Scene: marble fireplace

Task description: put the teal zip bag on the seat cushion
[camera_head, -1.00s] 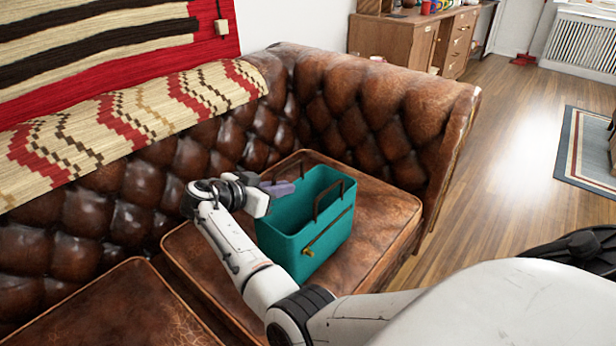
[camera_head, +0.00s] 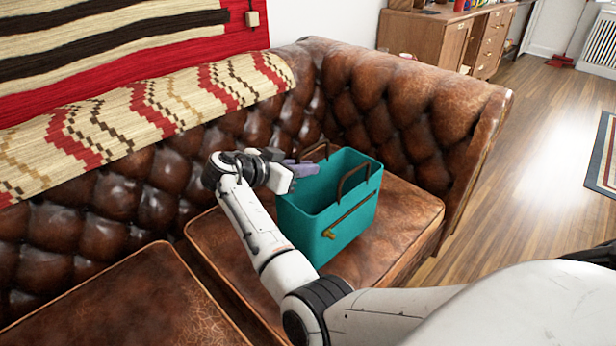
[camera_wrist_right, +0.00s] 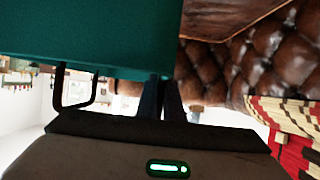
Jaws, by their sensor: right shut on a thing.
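The teal zip bag (camera_head: 342,222), an open-topped tote with brown handles and a zip on its front, is upright over the right-hand seat cushion (camera_head: 402,222) of the brown leather sofa. I cannot tell whether its base touches the cushion. My right gripper (camera_head: 300,170) is shut on the bag's left rim. In the right wrist view the bag (camera_wrist_right: 90,38) fills the upper left, with the right gripper's fingers (camera_wrist_right: 162,98) against its edge. The bag's underside is hidden. My left gripper is not in view.
The sofa's tufted back and armrest (camera_head: 420,120) rise behind and right of the bag. A striped blanket (camera_head: 130,120) lies over the backrest. Another seat cushion (camera_head: 130,305) is at front left. A wooden desk (camera_head: 450,35) stands behind; open floor lies right.

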